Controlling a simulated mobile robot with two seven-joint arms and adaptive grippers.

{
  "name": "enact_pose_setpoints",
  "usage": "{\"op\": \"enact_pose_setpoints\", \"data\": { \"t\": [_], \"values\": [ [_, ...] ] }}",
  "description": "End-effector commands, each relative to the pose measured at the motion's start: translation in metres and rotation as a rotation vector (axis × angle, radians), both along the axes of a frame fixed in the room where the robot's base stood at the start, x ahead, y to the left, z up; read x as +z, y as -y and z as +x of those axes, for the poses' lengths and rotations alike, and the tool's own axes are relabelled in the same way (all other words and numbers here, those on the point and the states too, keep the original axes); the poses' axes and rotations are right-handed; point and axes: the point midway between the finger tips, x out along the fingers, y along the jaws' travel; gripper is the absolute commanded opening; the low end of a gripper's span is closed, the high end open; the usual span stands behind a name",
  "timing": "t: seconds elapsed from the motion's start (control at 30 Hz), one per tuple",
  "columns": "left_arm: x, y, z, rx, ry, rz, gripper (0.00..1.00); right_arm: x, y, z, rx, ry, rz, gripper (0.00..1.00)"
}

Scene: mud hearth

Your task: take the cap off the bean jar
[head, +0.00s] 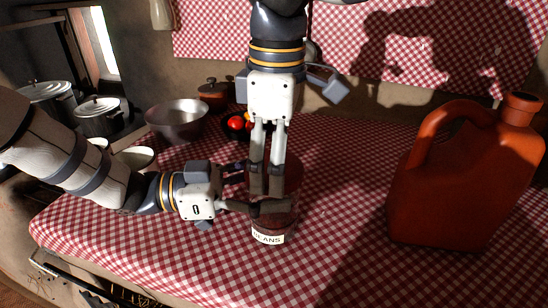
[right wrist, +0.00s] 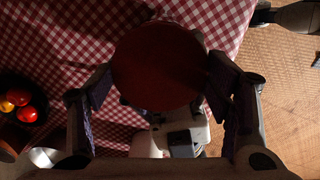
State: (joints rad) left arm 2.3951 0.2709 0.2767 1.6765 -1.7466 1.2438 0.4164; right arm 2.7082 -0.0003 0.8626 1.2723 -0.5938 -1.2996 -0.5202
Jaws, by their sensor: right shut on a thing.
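The bean jar (head: 269,228), with a white label reading "BEANS", stands upright near the front of the table. Its round red-brown cap (head: 291,178) is at its top, and it shows as a dark disc in the right wrist view (right wrist: 158,66). My right gripper (head: 266,187) points straight down and is shut on the cap, one finger on either side of it. My left gripper (head: 262,188) reaches in from the left with its fingers around the jar, the near finger crossing its front. The far fingertip is hidden, so its grip is unclear.
A large orange-brown jug (head: 455,190) stands at the right. A metal bowl (head: 177,121), a lidded brown pot (head: 213,95) and tomatoes (head: 236,123) stand behind. The checked tablecloth (head: 340,200) is clear between jar and jug.

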Motion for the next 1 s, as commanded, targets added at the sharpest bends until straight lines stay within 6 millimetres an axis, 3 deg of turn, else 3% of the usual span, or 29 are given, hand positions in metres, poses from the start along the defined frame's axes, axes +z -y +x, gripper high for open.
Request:
{"op": "enact_pose_setpoints", "data": {
  "t": [0.1, 0.2, 1.0],
  "values": [
    [0.0014, 0.0000, 0.0002, 0.001, -0.001, -0.003, 0.00, 0.0004, 0.0001, 0.0005, 0.193, 0.004, -0.005, 0.38],
    [0.0014, 0.0000, 0.0003, 0.001, -0.002, -0.003, 0.00, 0.0005, 0.0000, 0.0005, 0.265, 0.006, -0.007, 0.38],
    [0.0009, 0.0000, 0.0002, 0.001, 0.000, -0.002, 0.00, 0.0052, 0.0002, 0.0007, 0.271, 0.007, -0.009, 0.38]
  ]
}}
